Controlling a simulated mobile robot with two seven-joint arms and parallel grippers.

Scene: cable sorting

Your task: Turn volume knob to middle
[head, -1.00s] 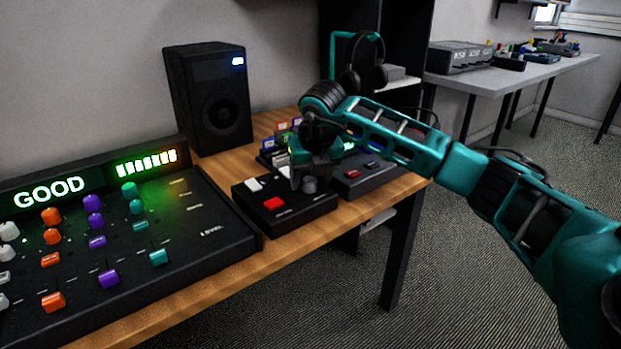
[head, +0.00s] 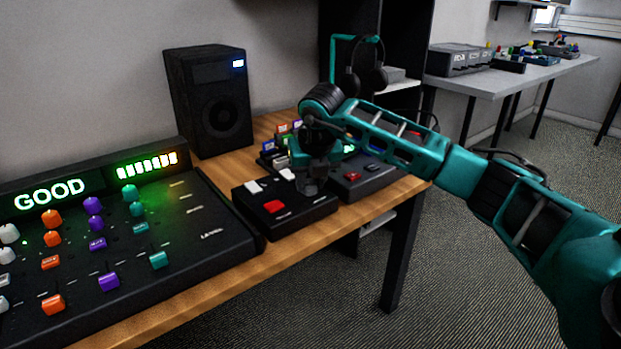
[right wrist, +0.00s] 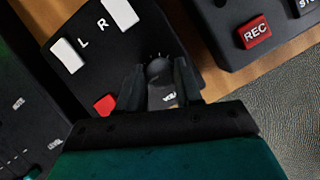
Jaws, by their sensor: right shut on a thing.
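The volume knob (right wrist: 156,68) is a dark round knob on a black box (head: 283,219), with tick marks around its far side in the right wrist view. The box also carries a red button (head: 273,207) and two white switches marked L and R (right wrist: 66,55). My right gripper (head: 312,184) is over the box's right part, pointing down. In the right wrist view its two fingers (right wrist: 160,80) stand on either side of the knob and are shut on it. The knob's pointer cannot be made out. My left gripper is not in view.
A mixing console (head: 175,255) with colored knobs and a lit GOOD display stands at left. A black speaker (head: 209,104) stands behind. A second box (head: 362,183) with a red REC button (right wrist: 254,31) sits close on the right. The table's front edge is near.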

